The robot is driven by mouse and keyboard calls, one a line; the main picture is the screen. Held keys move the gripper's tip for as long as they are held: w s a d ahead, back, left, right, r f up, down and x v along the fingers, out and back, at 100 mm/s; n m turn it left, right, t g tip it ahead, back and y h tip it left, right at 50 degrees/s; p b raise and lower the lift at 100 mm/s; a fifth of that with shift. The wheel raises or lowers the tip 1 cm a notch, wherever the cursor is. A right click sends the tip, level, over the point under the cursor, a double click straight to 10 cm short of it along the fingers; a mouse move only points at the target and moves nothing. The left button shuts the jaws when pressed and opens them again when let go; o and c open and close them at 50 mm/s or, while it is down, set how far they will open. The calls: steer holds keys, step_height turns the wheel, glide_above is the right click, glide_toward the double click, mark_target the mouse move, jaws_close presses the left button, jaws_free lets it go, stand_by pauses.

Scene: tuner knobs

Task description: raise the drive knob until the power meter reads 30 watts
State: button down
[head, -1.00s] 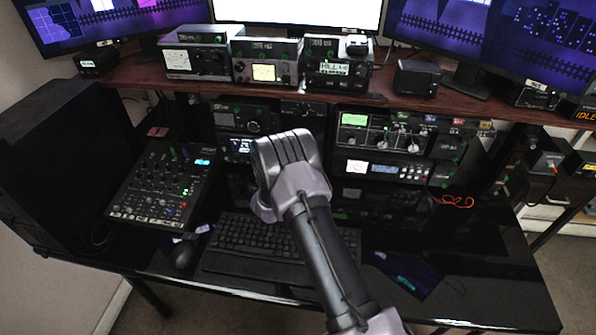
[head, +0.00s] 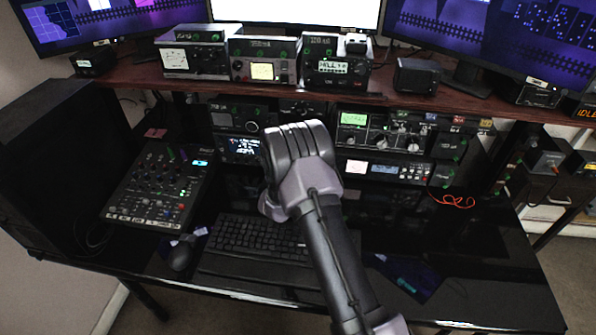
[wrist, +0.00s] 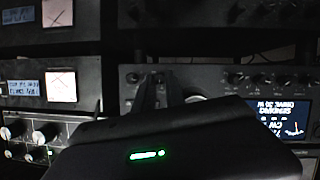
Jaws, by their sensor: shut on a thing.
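My gripper (wrist: 170,92) is shut on a round knob (wrist: 196,98) on the radio's front panel, taken as the drive knob. Only a pale edge of it shows beside the fingers in the wrist view; in the head view my gripper (head: 290,140) hides it. The radio's lit screen (wrist: 283,117) appears upside down in the wrist view, with small text and a curved meter scale too fine to read surely. It also shows left of my gripper in the head view (head: 238,147). A white crossed-needle meter (wrist: 60,84) is on the neighbouring unit; its reading is unclear.
A tuner with several silver knobs (head: 381,140) is right of my gripper. A keyboard (head: 258,238) and mouse (head: 182,253) lie below my arm. A mixer (head: 158,185) stands left. The shelf (head: 215,88) carrying radios runs above. The desk's right front is mostly bare.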

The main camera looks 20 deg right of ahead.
steer(key=c, duration=1.4)
jaws_free()
steer(key=p+v, duration=0.4)
steer(key=v, duration=1.3)
steer(key=shift+s+a+r+p, duration=0.1)
steer(key=shift+s+a+p, duration=0.05)
steer(key=shift+p, duration=0.15)
